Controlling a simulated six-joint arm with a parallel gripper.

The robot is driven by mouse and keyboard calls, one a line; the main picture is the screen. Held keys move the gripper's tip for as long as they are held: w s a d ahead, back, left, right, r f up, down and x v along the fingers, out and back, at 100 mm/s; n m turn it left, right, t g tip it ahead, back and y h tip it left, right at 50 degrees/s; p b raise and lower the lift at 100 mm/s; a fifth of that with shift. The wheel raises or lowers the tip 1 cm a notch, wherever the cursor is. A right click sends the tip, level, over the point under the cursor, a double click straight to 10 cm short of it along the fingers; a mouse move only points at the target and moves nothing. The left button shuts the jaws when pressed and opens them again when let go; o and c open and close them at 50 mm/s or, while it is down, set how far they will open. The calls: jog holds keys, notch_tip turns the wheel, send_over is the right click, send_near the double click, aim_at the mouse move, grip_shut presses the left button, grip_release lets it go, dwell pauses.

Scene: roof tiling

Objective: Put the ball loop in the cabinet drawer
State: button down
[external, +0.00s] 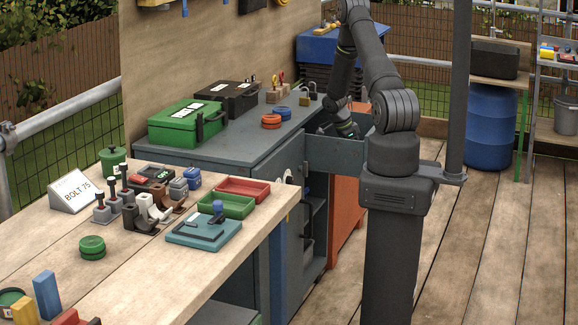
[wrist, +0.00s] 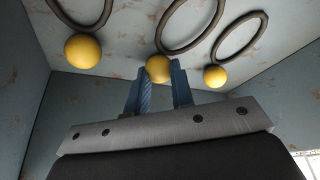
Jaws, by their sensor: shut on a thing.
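My gripper (wrist: 158,78) is shut on the yellow ball (wrist: 159,66) of the middle ball loop, whose dark ring (wrist: 188,46) lies beyond the fingertips. The ball sits between the two blue fingers. Grey-blue worn panels around it in the wrist view look like the inside of the cabinet drawer (wrist: 125,98). In the external view the drawer (external: 333,158) is pulled out from the cabinet, and my gripper (external: 346,131) is low at its top opening. The held loop cannot be made out there. Whether it touches the drawer floor I cannot tell.
Two other ball loops, with yellow balls (wrist: 83,50) (wrist: 215,77), lie on either side of the held one, close to the fingers. The drawer walls are near my gripper. The cabinet top (external: 245,150) holds a green case (external: 185,124) and orange and blue rings (external: 271,121).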

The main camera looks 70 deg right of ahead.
jog(key=shift+f, duration=0.2)
jog(key=c, duration=1.3)
grip_release()
jog(key=shift+o, duration=0.2)
jog(key=v, duration=0.5)
jog(key=shift+r, duration=0.3)
notch_tip(320, 180, up, 7)
jog(key=shift+f, duration=0.15)
jog(key=shift+f, duration=0.1)
